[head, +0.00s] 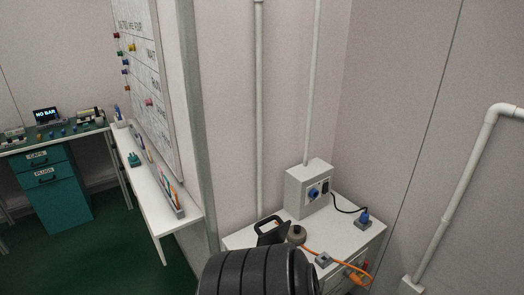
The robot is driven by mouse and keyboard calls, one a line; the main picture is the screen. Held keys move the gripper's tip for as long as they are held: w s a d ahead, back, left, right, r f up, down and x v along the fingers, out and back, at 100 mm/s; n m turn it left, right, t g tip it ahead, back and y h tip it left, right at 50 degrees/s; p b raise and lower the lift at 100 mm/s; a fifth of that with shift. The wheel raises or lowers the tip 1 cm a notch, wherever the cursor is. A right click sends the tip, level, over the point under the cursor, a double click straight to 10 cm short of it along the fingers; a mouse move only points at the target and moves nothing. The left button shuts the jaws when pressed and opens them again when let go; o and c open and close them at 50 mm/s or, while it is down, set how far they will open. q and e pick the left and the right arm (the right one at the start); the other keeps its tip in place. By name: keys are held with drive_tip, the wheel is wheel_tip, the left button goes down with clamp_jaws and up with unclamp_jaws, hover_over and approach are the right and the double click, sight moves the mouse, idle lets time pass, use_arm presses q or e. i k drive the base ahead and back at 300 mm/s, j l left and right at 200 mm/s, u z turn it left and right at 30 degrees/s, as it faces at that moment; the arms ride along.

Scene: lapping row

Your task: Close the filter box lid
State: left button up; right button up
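I cannot pick out a filter box or an open lid with certainty. A light grey box (308,190) with a blue round knob on its front stands at the back of a white cabinet (345,229) against the wall; its top looks flat. A black angular piece with an opening (271,232) shows at the cabinet's left front; I cannot tell what it is. A large black ribbed round body (258,272) fills the bottom middle and hides part of the cabinet.
A blue plug (365,217), a grey-brown round item (297,234) and an orange cable (340,262) are on or at the cabinet. A narrow white table (160,205) stands under a whiteboard (148,80) at left. A teal drawer unit (52,190) is farther left. Green floor there looks clear.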

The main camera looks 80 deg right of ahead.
sight(277, 235)
drive_tip(key=i+z, duration=0.15)
drive_tip(key=z, duration=0.25)
drive_tip(key=i+z, duration=0.2)
drive_tip(key=z, duration=0.15)
drive_tip(key=i+j+z, duration=0.1)
drive_tip(key=z, duration=0.3)
drive_tip(key=i+j+z, duration=0.15)
drive_tip(key=z, duration=0.25)
drive_tip(key=i+z, duration=0.2)
drive_tip(key=z, duration=0.3)
drive_tip(key=i+j+z, duration=0.1)
drive_tip(key=z, duration=0.4)
drive_tip(key=i+j+z, duration=0.2)
drive_tip(key=z, duration=0.3)
drive_tip(key=i+j+z, duration=0.15)
drive_tip(key=z, duration=0.3)
drive_tip(key=j+z, duration=0.3)
drive_tip(key=z, duration=0.2)
drive_tip(key=i+j+z, duration=0.1)
drive_tip(key=j+z, duration=0.6)
drive_tip(key=k+j, duration=0.2)
drive_tip(key=k, duration=0.15)
drive_tip(key=i+l, duration=0.15)
drive_tip(key=i, duration=0.3)
